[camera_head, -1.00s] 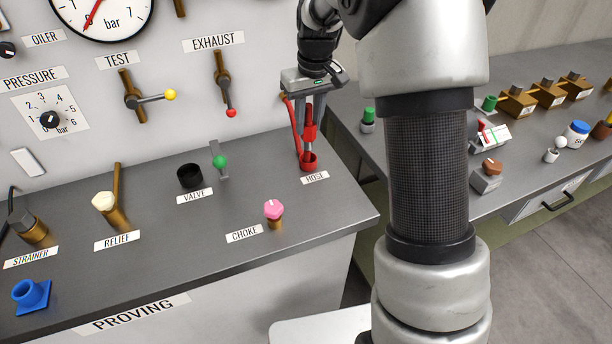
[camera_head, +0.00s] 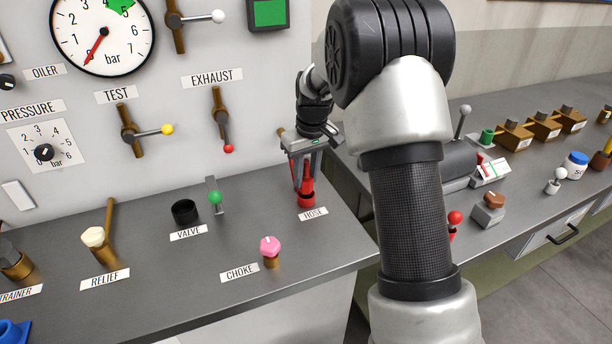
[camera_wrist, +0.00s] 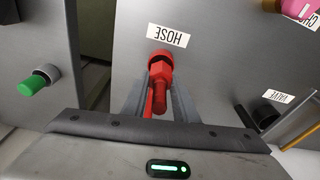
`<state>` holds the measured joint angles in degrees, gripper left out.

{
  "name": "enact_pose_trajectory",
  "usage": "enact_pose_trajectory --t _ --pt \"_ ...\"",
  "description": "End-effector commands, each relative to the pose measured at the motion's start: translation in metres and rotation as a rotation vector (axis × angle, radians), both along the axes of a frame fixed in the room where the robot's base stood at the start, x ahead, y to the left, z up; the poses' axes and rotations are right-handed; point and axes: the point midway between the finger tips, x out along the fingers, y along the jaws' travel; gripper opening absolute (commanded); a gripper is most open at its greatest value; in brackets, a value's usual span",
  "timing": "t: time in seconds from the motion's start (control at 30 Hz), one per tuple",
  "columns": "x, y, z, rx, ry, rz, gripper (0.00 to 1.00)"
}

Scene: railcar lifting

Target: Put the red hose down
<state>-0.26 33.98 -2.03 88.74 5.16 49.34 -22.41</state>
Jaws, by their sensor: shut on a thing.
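The red hose (camera_head: 308,178) is upright at the back right of the proving bench, behind the HOSE label (camera_head: 314,213). Its lower end meets a red cup (camera_head: 306,201) on the bench; I cannot tell how deep it sits. My gripper (camera_head: 304,184) points down and is shut on the hose just above the cup. In the wrist view the red hose (camera_wrist: 158,92) is between my fingers, with the red cup (camera_wrist: 160,62) beyond it. The fingers partly hide the hose.
The green-tipped lever (camera_head: 215,198), black valve cup (camera_head: 185,212) and pink choke knob (camera_head: 270,246) stand left of the hose. The red-tipped exhaust lever (camera_head: 227,135) is on the panel behind. A second bench (camera_head: 530,185) with several fittings lies right.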

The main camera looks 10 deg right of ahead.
Motion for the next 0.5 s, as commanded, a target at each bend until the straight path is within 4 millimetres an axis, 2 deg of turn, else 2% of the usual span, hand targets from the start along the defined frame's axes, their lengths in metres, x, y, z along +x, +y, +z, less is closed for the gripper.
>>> enact_pose_trajectory --t 0.3,0.33,0.43,0.5 --pt "0.0002 -0.0001 -0.0032 0.0 -0.001 -0.001 0.0" --pt "0.0001 -0.0001 -0.0026 0.0 -0.001 -0.001 0.29" --pt "0.0001 -0.0002 -0.0022 0.0 -0.001 -0.001 0.45" --pt "0.0001 -0.0002 -0.0021 0.0 -0.001 -0.001 0.45"
